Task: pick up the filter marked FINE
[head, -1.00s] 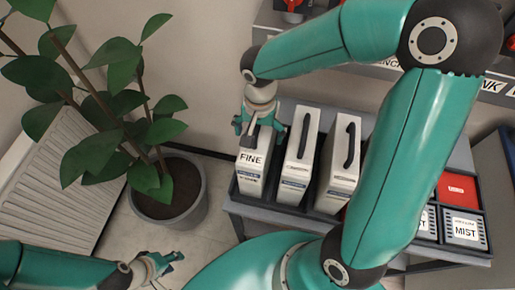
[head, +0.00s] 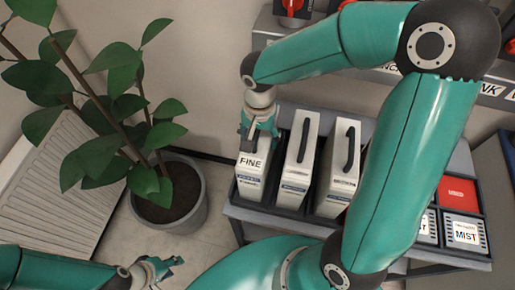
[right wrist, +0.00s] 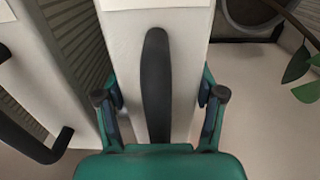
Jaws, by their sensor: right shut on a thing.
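The filter marked FINE (head: 252,172) is a white upright cartridge at the left end of the row on the grey rack. My right gripper (head: 259,136) is at its top, shut on it from above. In the right wrist view the filter's dark handle (right wrist: 156,85) runs between the fingers of my right gripper (right wrist: 160,100), and the fingertips press on both sides of the white body. From these views I cannot tell whether the filter is clear of its slot. My left gripper (head: 163,268) is at the lower left, apart from the rack, with its fingers spread and empty.
Two similar white filters (head: 297,160) (head: 338,170) with dark handles stand just right of it. Red and white MIST boxes (head: 465,232) sit in the rack's right end. A potted plant (head: 170,200) and a radiator (head: 60,190) are at left. Open floor lies between pot and rack.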

